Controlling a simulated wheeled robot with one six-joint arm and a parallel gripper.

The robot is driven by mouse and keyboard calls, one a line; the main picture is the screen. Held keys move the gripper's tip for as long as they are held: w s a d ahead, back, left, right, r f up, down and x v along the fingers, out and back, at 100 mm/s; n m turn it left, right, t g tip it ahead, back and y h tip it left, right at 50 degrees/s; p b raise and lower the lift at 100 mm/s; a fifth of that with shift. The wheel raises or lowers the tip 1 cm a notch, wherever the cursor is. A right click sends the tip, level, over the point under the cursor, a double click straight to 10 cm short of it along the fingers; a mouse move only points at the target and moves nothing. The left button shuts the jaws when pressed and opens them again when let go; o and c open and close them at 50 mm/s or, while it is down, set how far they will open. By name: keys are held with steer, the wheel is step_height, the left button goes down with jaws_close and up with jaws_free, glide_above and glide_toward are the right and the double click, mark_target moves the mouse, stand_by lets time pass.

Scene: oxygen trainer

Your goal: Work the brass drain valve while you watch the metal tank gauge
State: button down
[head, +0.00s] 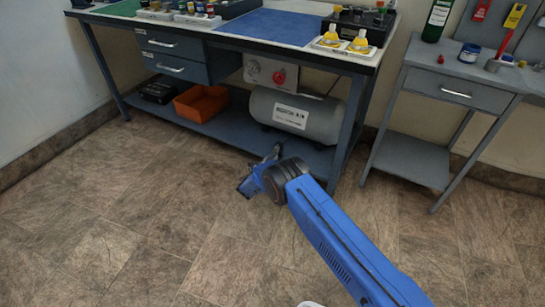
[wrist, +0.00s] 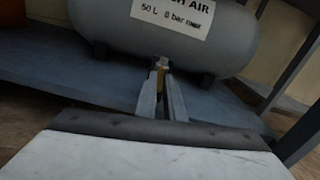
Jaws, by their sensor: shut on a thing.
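The grey tank (head: 328,118) lies on its side on the bench's lower shelf. Its white label is partly readable in the wrist view, with "AIR" and "50 L". The tank (wrist: 105,35) fills the top of that view. A small brass piece, the drain valve (wrist: 161,68), shows under the tank's belly. My gripper (wrist: 161,84) is shut on it, its two fingers on either side. In the head view my gripper (head: 276,152) reaches to the shelf's front edge below the tank; the valve is hidden there. I cannot make out the tank gauge in either view.
The blue lower shelf (head: 225,127) also holds an orange bin (head: 201,103) and a black case (head: 160,89). A bench leg (head: 348,130) stands right of the tank. A panel with a red knob (head: 279,77) hangs above. The floor in front is clear.

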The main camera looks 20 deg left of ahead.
steer(key=shift+m, duration=0.9)
steer(key=c, duration=1.9)
jaws_free()
steer(key=shift+o, duration=0.2)
steer(key=shift+s, duration=0.1)
steer(key=s+a, duration=0.1)
steer(key=s, duration=1.6)
steer(key=shift+a, duration=0.15)
steer(key=shift+s, duration=0.1)
